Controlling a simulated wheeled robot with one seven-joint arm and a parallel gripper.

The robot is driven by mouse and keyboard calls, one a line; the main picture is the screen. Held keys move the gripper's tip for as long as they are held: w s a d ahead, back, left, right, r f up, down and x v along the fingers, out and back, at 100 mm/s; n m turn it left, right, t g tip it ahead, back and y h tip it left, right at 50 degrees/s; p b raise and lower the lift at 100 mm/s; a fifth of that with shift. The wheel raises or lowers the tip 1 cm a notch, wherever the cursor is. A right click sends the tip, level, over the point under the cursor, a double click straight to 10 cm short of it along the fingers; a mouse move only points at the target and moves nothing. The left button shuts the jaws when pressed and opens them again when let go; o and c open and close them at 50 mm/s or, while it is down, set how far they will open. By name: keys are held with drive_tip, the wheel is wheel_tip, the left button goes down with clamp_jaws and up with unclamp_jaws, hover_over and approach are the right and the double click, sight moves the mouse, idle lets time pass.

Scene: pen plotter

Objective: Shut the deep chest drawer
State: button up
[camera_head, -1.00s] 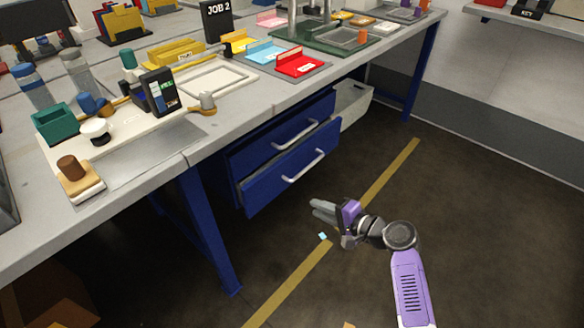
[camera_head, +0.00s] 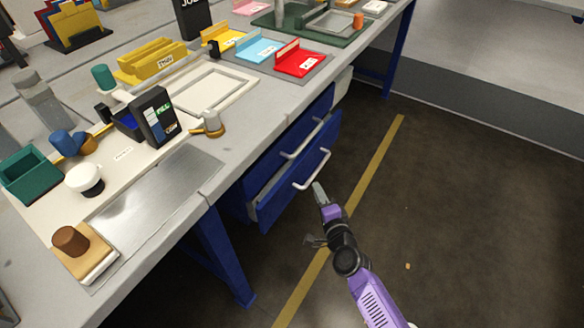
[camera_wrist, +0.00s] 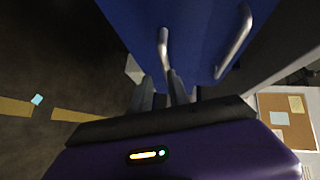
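The deep chest drawer (camera_head: 300,184) is the lower blue drawer under the bench. It stands pulled out, and part of its inside shows behind its front. Its pale bar handle (camera_head: 313,172) runs across the front. My gripper (camera_head: 319,189) is low in front of the drawer, close to the handle's lower end. In the wrist view the blue front fills the upper middle, with two handles. The nearer handle (camera_wrist: 163,50) points toward my fingers (camera_wrist: 164,95), which look parted with a narrow gap. I cannot tell whether they touch the handle.
The upper blue drawer (camera_head: 275,150) sits above, with its own handle. A bench leg (camera_head: 225,255) stands left of the drawers. The bench top (camera_head: 235,140) carries trays and a fill device. Open floor with a yellow line (camera_head: 372,170) lies to the right.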

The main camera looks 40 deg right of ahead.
sight(315, 172)
drive_tip(key=shift+m+h, duration=0.3)
drive_tip(key=shift+h, duration=0.1)
drive_tip(key=shift+d+r+b+x, duration=0.2)
drive_tip(key=shift+b+x, duration=0.15)
drive_tip(key=shift+x, duration=0.95)
drive_tip(key=shift+d+r+b+x, duration=0.2)
drive_tip(key=shift+b+x, duration=0.2)
drive_tip(key=shift+x, duration=0.95)
drive_tip(key=shift+d+r+b+x, duration=0.1)
drive_tip(key=shift+r+b+x, duration=0.2)
drive_tip(key=shift+x, duration=1)
drive_tip(key=shift+s+f, duration=0.1)
clamp_jaws()
